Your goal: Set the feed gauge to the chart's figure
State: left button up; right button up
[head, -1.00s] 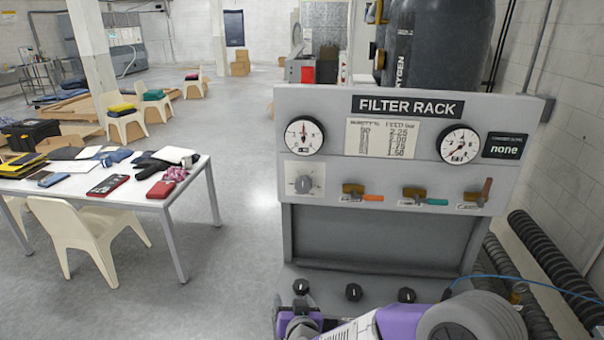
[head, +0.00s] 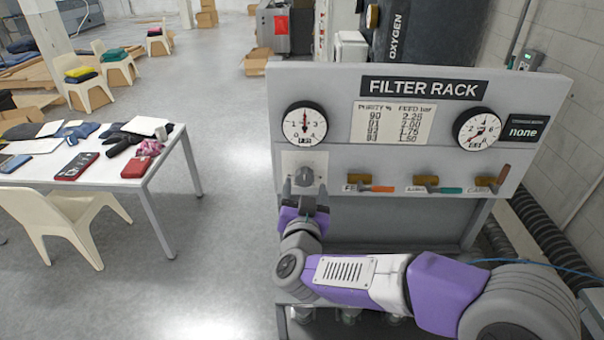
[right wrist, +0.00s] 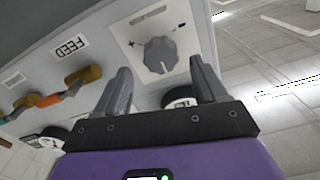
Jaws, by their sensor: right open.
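My right gripper (head: 304,198) is open at the grey knob (head: 304,175) on the lower left of the filter rack panel. In the right wrist view the open fingers (right wrist: 159,67) point at the knob (right wrist: 158,54), with a gap around it; contact is not visible. The knob's plate has plus and minus marks. Above it is the left gauge (head: 305,125), its red needle pointing about straight up. The chart (head: 407,123) lists purity % against feed bar, from 2.25 at 90 down to 1.50. A right gauge (head: 478,130) has its needle toward lower left. My left gripper is not in view.
Several valves with orange (head: 376,188), teal (head: 443,190) and brown handles sit right of the knob. A small black display (head: 523,129) reads "none". A table (head: 160,150) with clothes stands at left, with open floor between it and the rack.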

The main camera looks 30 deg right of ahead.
aim_at(305, 180)
jog(key=shift+p+x, duration=0.3)
jog(key=shift+x, duration=2.05)
jog(key=shift+w+f, duration=0.1)
jog(key=shift+c, duration=0.5)
